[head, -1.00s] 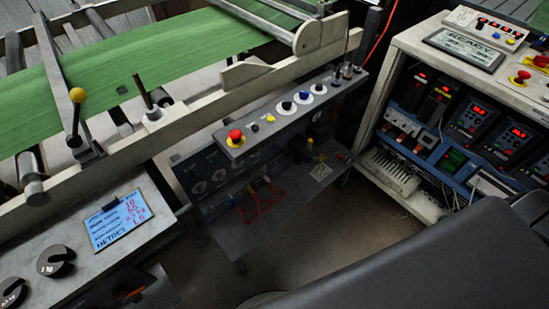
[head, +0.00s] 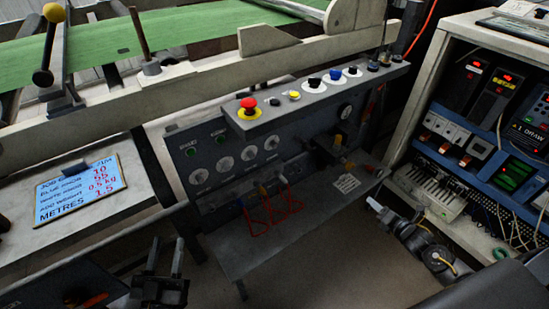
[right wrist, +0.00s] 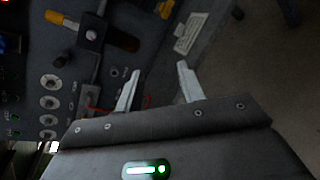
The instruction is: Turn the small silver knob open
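Several round silver dials (head: 225,164) sit in a row on the dark front of the control panel; they also show at the left of the right wrist view (right wrist: 50,102). I cannot tell which part is the small silver knob. My left gripper (head: 165,253) is at the bottom left, fingers apart and empty.
A red emergency button (head: 249,104) and other buttons line the panel's top ledge. Red-handled parts (head: 270,215) hang above the grey shelf (head: 240,258). An electronics cabinet (head: 432,75) stands right.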

